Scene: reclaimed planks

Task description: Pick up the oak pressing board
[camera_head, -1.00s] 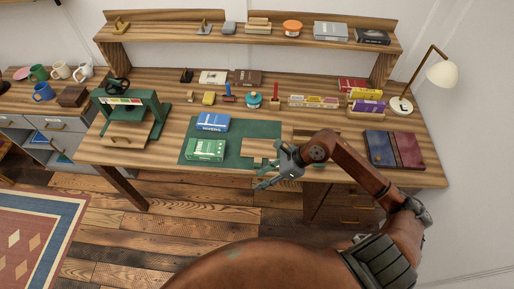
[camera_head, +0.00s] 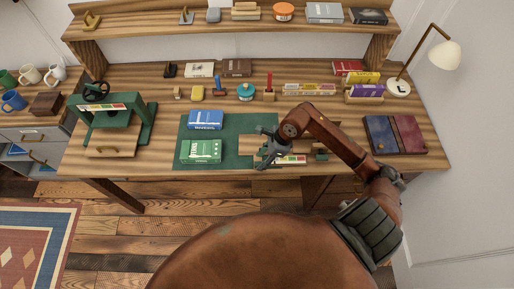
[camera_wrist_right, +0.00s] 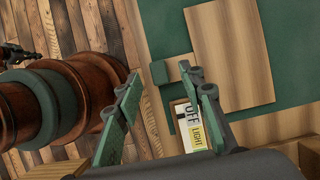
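A flat pale wooden board, which looks like the oak pressing board (camera_head: 249,146), lies on the green mat (camera_head: 229,133) near the desk's front edge. In the wrist view the board (camera_wrist_right: 230,55) lies at upper right on the mat. My right gripper (camera_head: 266,152) is over the mat's front right part, partly covering the board in the head view. Its two fingers (camera_wrist_right: 166,80) are spread in the wrist view with nothing held between them. The board lies beyond the right finger, outside the gap. My left gripper is not in view.
A green box (camera_head: 201,151) and a blue box (camera_head: 206,119) stand on the mat. A green press (camera_head: 112,118) is at left; blue and red books (camera_head: 395,135) lie at right.

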